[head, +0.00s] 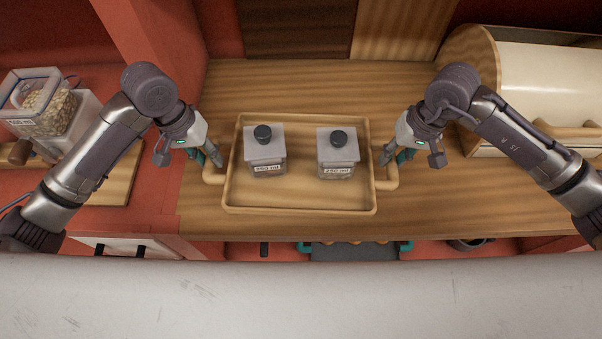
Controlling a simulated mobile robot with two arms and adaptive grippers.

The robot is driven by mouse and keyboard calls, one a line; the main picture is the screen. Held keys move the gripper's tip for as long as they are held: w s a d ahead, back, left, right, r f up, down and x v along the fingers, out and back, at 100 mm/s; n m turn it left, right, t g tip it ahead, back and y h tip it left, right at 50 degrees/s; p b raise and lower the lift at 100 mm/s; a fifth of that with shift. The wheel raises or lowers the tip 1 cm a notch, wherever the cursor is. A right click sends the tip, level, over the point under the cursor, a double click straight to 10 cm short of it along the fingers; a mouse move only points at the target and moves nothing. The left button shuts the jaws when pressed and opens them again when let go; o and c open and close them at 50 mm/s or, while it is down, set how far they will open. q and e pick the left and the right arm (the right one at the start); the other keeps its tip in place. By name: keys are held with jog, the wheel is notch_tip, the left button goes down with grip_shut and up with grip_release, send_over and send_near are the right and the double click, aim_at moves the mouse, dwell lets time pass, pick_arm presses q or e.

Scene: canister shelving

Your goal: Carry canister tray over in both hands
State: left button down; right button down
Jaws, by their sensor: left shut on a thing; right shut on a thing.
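The canister tray (300,196) is a tan rectangular tray with a handle at each short side. It is over the wooden counter; I cannot tell whether it touches the counter. Two square canisters with pale lids and dark knobs stand upright in it, the left canister (265,150) and the right canister (338,153), both with white labels. My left gripper (215,160) is shut on the tray's left handle (211,176). My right gripper (386,158) is shut on the tray's right handle (390,180). The fingertips are partly hidden.
A grinder-like container of beans (42,108) stands at the left on a board. A wooden bread box (545,85) stands close to my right arm. Bare wooden counter (300,80) lies behind the tray. A pale surface (300,300) fills the bottom of the view.

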aim_at(385, 175)
pick_arm(q)
jog(key=shift+f, duration=0.1)
pick_arm(e)
jog(key=shift+d, duration=0.1)
